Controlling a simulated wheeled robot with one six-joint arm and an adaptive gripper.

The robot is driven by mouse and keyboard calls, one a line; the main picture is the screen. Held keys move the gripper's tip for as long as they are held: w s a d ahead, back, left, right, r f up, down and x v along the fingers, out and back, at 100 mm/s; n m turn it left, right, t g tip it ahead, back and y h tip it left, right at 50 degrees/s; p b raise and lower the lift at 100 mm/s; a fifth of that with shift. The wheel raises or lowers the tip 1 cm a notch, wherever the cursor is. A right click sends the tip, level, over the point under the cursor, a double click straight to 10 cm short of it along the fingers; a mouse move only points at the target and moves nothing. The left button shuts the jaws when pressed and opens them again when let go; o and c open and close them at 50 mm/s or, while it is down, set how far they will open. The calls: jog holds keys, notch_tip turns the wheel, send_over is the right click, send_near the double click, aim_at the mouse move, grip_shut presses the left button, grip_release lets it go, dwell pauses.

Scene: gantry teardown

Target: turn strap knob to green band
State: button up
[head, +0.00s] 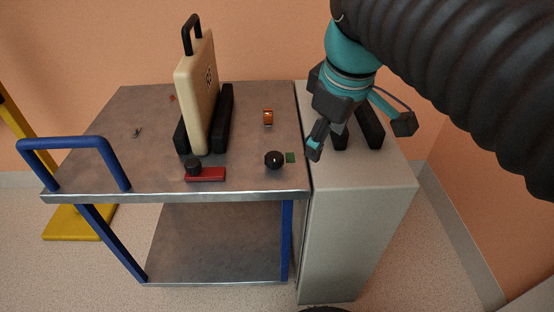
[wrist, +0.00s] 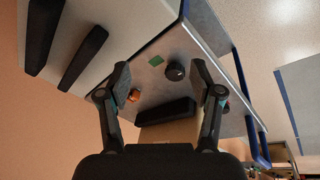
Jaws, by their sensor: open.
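A round black knob (head: 274,159) stands near the front right of the cart top, with a small light mark on its side. A flat green patch (head: 291,157) lies just to its right; I take these as the strap knob and green band. The wrist view also shows the knob (wrist: 174,71) and the green patch (wrist: 156,60), apart from each other. My gripper (head: 360,132) is open and empty, above the grey cabinet to the right of the knob. In the wrist view its fingers (wrist: 161,76) are wide apart, touching nothing I can see.
A beige case (head: 197,95) stands upright between black rails on the cart (head: 110,180). A red block (head: 206,175) with a black knob lies in front. An orange piece (head: 268,117) sits behind the round knob. Black bars stand on the grey cabinet (head: 365,190).

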aim_at(276, 155)
jog(key=w+a+r+n+g+b, duration=0.35)
jog(key=w+a+n, duration=0.4)
jog(key=n, duration=0.35)
jog(key=shift+t, duration=0.25)
jog(key=f+b, duration=0.1)
jog(key=f, duration=0.3)
jog(key=f+b, duration=0.2)
jog(key=f, duration=0.3)
jog(key=f+b, duration=0.1)
jog(key=f, duration=0.3)
jog(key=shift+s+a+f+b, duration=0.15)
jog(key=shift+s+f+b, duration=0.05)
jog(key=shift+s+b, duration=0.15)
jog(key=c, duration=1.1)
